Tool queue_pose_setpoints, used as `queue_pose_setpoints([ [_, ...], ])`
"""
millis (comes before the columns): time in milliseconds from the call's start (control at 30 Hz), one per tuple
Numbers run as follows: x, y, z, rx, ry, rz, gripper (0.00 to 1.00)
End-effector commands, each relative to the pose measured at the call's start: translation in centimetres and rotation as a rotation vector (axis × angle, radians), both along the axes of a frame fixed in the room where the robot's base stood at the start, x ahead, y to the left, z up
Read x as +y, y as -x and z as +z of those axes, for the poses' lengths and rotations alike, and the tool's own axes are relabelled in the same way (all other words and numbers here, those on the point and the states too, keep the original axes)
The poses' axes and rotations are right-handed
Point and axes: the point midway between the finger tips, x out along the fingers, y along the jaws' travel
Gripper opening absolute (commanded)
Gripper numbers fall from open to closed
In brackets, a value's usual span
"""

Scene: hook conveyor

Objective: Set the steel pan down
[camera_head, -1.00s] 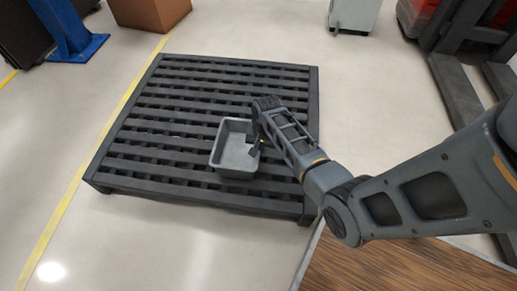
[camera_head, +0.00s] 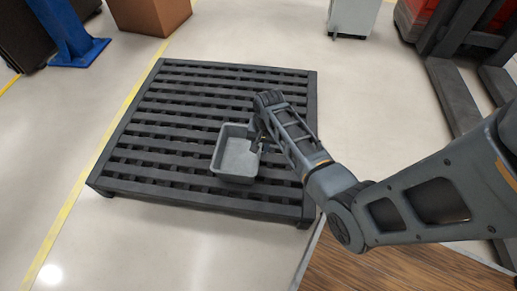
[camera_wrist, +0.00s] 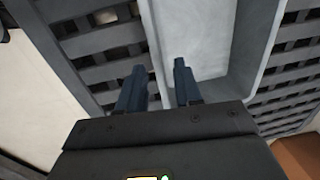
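The steel pan (camera_head: 237,158) is a grey, open rectangular tub. It appears to sit upright and empty on the dark slatted pallet (camera_head: 150,190), right of the pallet's middle and near its front. My gripper (camera_head: 260,146) is at the pan's right rim. In the wrist view the pan (camera_wrist: 205,35) fills the upper middle. My two dark fingers (camera_wrist: 158,80) are apart there, with the pan's rim between them and clear space beside it. One finger is outside the wall and the other is over the inside. The pan's underside is hidden.
Bare slats lie left of and behind the pan. A brown box (camera_head: 150,14), a blue post base (camera_head: 80,50) and a grey cabinet (camera_head: 353,16) stand beyond the pallet. A forklift (camera_head: 450,50) is at the upper right. A wooden surface (camera_head: 375,268) is at the front right.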

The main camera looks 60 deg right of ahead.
Motion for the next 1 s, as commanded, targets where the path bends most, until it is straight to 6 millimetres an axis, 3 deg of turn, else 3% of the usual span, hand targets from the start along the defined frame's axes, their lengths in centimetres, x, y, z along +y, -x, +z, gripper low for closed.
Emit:
queue_pose_setpoints([
  [33, 0.0, 0.2, 1.7, -0.001, 0.001, 0.000, 0.34],
  [100, -0.1, 0.3, 3.0, 0.000, 0.001, 0.000, 0.34],
  [400, -0.3, 0.8, 6.5, 0.000, -0.001, -0.001, 0.34],
  [767, 0.5, 1.7, 6.1, -0.016, 0.029, 0.028, 0.34],
  [1000, 4.0, 5.3, 4.7, -0.124, 0.185, 0.186, 0.34],
])
